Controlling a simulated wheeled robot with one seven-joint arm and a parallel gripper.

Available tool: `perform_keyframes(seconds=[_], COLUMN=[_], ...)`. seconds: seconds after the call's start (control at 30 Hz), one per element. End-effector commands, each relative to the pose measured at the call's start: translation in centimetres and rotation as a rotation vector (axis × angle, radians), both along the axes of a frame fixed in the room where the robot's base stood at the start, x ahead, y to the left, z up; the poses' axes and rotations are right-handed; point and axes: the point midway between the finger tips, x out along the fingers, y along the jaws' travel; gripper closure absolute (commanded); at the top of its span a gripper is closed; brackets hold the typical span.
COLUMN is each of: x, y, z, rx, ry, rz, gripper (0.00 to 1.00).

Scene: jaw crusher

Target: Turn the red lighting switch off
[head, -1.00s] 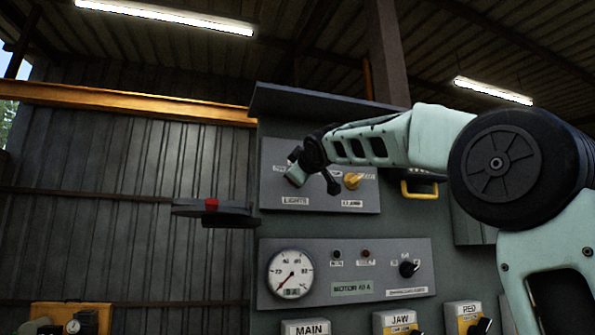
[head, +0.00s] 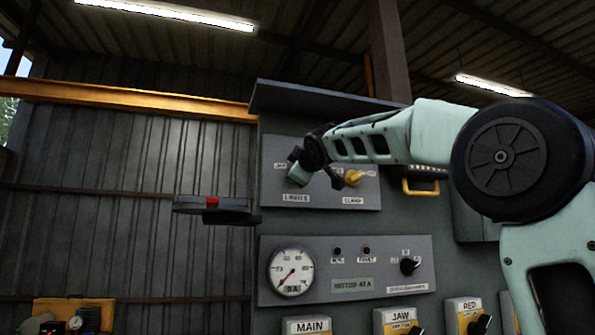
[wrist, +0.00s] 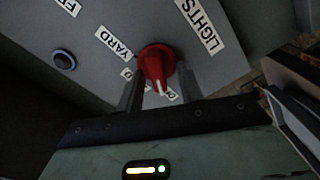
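The red lighting switch (wrist: 156,66) is a round knob with a white pointer line, on a grey plate marked LIGHTS and YARD in the wrist view. Its pointer aims down in that picture, toward my gripper, near a small label partly hidden by the fingers. My gripper (wrist: 160,84) is open, with one dark finger on each side of the knob's lower part. I cannot tell whether either finger touches it. In the head view my gripper (head: 299,170) is in front of the LIGHTS end of the upper plate, and the knob is hidden there.
A yellow clamp knob (head: 352,178) is close right of my gripper, with a yellow handle (head: 420,187) beyond. Below is a plate with a gauge (head: 291,272) and a black selector (head: 409,266). A grey part with a red button (head: 212,203) stands out at left.

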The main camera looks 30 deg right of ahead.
Motion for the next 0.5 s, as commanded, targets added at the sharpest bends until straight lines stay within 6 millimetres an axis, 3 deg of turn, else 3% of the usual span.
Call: perform_keyframes(seconds=[0.3, 0.5], x=[-0.3, -2.8], y=[0.1, 0.8], z=[0.1, -0.1], rx=[0.001, 0.0], ry=[-0.003, -0.006], rz=[0.001, 0.002], gripper=[0.64, 0.64])
